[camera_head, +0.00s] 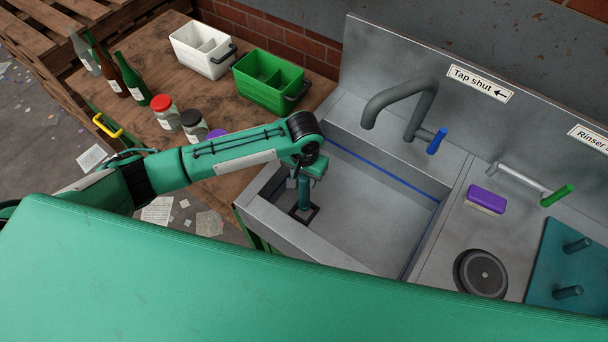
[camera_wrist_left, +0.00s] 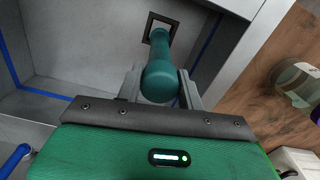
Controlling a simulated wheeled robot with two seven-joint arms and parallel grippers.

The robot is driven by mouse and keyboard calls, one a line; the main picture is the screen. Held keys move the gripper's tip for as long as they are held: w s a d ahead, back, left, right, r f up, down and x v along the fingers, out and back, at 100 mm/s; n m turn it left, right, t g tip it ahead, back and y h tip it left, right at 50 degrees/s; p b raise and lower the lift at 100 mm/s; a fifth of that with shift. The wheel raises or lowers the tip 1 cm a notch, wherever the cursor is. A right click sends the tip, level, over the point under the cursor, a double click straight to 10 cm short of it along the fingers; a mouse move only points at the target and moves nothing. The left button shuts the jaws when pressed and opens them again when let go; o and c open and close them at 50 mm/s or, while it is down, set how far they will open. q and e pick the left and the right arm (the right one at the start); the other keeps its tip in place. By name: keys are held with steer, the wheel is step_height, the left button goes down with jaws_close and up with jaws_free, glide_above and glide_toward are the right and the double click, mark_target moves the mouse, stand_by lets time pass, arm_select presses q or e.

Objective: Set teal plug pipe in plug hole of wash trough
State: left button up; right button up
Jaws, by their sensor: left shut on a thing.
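The teal plug pipe (camera_head: 305,194) stands about upright in the left end of the grey metal wash trough (camera_head: 375,222). My left gripper (camera_head: 304,178) is above it, shut on its upper part. In the left wrist view the pipe's rounded top (camera_wrist_left: 160,82) sits between the two fingers of the gripper (camera_wrist_left: 163,92). The pipe's lower end meets the dark square frame of the plug hole (camera_head: 292,215), which also shows in the wrist view (camera_wrist_left: 151,20). I cannot tell how deep the end sits. My right gripper is not in view.
A grey tap (camera_head: 392,92) with a blue handle (camera_head: 437,141) hangs over the trough's back. A purple sponge (camera_head: 487,197) and round dark drain (camera_head: 481,273) are at right. Jars, bottles, a white bin (camera_head: 203,50) and a green bin (camera_head: 268,82) stand on the wooden table.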

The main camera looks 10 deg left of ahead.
arm_select(q)
steer(key=shift+f, duration=0.15)
steer(key=shift+f, duration=1)
steer(key=shift+f, duration=0.6)
steer(key=shift+f+p, duration=0.1)
steer(key=shift+p, duration=0.25)
